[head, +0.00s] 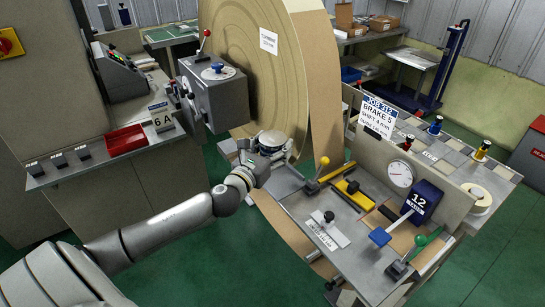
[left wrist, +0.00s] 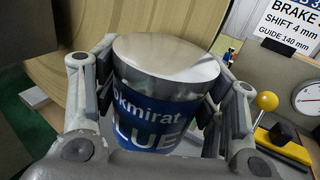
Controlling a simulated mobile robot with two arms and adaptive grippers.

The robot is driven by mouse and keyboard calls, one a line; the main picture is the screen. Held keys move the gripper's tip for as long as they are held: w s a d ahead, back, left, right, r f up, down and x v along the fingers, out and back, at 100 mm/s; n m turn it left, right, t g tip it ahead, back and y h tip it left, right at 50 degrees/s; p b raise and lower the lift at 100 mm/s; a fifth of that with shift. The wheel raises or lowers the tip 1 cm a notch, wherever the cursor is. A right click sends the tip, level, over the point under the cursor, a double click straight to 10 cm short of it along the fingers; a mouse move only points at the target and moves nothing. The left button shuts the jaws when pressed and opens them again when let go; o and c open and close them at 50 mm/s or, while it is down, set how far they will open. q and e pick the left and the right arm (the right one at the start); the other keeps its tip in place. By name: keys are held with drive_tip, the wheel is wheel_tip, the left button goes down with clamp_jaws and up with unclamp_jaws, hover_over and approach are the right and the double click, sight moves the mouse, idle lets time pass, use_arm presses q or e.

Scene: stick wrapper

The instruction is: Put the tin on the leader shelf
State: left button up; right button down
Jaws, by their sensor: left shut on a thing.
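The tin (head: 271,138) has a pale metal top and a blue band. In the left wrist view the tin (left wrist: 160,105) shows a blue label with "okmirat" and "LUE" in white. My left gripper (head: 268,154) is shut on the tin, with its fingers (left wrist: 165,92) on both sides of it. The tin is close in front of the large brown roll (head: 240,60), left of the machine bench. A grey plate (head: 284,182) lies just below and right of it; I cannot tell whether this is the leader shelf. My right gripper is not in view.
A grey control box (head: 218,98) with a red-knobbed lever stands left of the tin. The bench (head: 345,262) at right carries a yellow-handled lever (head: 318,172), a gauge (head: 400,174) and a blue "12" block (head: 424,200). Green floor (head: 200,255) is open at lower left.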

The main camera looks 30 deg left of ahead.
use_arm(q)
drive_tip(key=shift+w+a+f, duration=0.25)
drive_tip(key=shift+f, duration=0.2)
drive_tip(key=shift+w+a+f, duration=0.25)
drive_tip(key=shift+f, duration=0.15)
wheel_tip(320, 180, down, 2)
drive_tip(key=shift+w+a+f, duration=0.1)
drive_tip(key=shift+w, duration=0.05)
drive_tip(key=shift+f+b, duration=0.3)
drive_tip(key=shift+f, duration=0.25)
drive_tip(key=shift+f, duration=0.15)
drive_tip(key=o, duration=1.2)
drive_tip(key=shift+o, duration=0.2)
